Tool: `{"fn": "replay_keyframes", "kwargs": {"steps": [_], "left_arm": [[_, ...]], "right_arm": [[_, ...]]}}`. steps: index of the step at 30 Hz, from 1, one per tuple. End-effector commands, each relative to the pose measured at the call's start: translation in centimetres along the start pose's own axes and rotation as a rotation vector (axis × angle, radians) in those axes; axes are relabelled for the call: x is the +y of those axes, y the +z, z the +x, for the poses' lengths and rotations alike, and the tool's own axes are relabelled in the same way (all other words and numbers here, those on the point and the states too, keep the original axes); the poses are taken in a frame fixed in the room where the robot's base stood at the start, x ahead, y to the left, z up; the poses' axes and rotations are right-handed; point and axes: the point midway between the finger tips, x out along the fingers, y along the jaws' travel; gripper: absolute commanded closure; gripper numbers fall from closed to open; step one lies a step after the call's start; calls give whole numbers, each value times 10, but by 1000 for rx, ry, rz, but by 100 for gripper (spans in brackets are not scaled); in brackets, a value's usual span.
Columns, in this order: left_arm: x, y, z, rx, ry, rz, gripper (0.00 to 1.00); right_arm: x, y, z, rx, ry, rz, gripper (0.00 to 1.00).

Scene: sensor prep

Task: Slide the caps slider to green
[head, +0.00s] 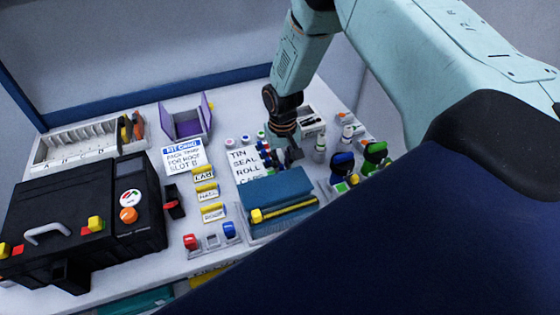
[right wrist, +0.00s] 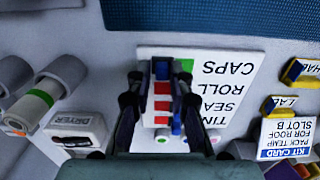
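The white checklist board (head: 244,164) carries the words TIN, SEAL, ROLL and CAPS; it shows upside down in the right wrist view (right wrist: 235,63). The caps slider (right wrist: 161,70) has a dark blue knob at the CAPS row, with a green patch (right wrist: 186,65) bare to its right in that view. The rows below show red patches (right wrist: 161,104), and a blue knob (right wrist: 176,125) shows beside the lowest. My right gripper (right wrist: 161,80) is open, its fingertips either side of the caps knob with gaps showing. In the head view the right gripper (head: 291,154) partly hides the board's slider side. My left gripper is not in view.
A blue padded case (head: 275,192) with a yellow bar lies close in front of the board. Yellow-topped label blocks (head: 208,193) and the kit card (head: 182,157) stand left. Bottles (head: 319,150) and a dryer box (right wrist: 75,133) are near the gripper.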

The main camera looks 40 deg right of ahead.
Motion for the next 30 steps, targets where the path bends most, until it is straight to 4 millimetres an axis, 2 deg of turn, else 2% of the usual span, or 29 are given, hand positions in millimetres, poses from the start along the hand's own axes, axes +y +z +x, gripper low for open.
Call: {"fn": "replay_keyframes", "kwargs": {"steps": [1, 7, 17, 22, 30], "left_arm": [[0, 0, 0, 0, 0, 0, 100], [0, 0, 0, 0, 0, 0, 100], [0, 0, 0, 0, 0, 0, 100], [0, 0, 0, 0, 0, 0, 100], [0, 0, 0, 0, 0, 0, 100]], "right_arm": [[1, -2, -1, 5, -1, 1, 78], [0, -1, 0, 2, -1, 1, 62], [0, 0, -4, 1, -1, 1, 62], [-1, -1, -26, 4, -2, 1, 62], [-1, -1, -81, 4, -1, 0, 62]]}}
